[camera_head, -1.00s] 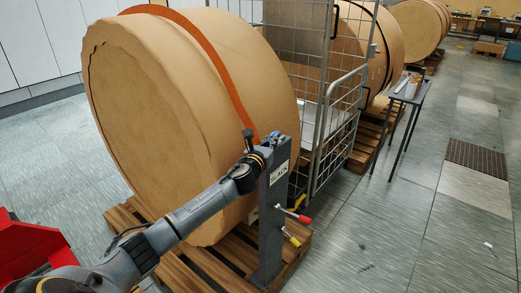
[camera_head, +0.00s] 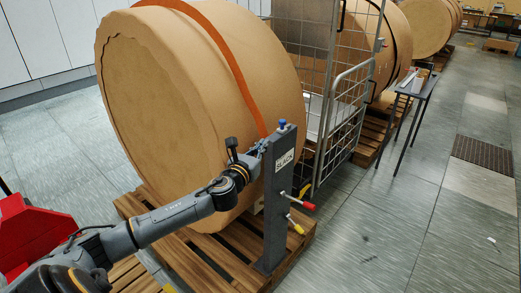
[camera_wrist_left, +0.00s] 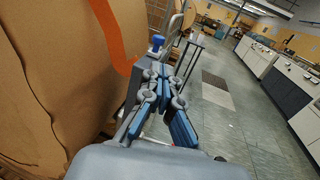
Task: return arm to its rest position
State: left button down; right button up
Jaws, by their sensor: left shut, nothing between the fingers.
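My left arm comes in from the lower left of the head view. A blue knob (camera_head: 282,125) tops the post and also shows beyond the fingers in the wrist view (camera_wrist_left: 157,42). Red (camera_head: 308,206) and yellow (camera_head: 298,229) handles stick out of the post. My right gripper is not in view.
A large brown paper roll (camera_head: 190,110) with an orange strap stands on a wooden pallet (camera_head: 215,257) behind my arm. A wire cage (camera_head: 345,110) and a small table (camera_head: 418,87) stand to the right. A red object (camera_head: 30,232) is at lower left. The right floor is open.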

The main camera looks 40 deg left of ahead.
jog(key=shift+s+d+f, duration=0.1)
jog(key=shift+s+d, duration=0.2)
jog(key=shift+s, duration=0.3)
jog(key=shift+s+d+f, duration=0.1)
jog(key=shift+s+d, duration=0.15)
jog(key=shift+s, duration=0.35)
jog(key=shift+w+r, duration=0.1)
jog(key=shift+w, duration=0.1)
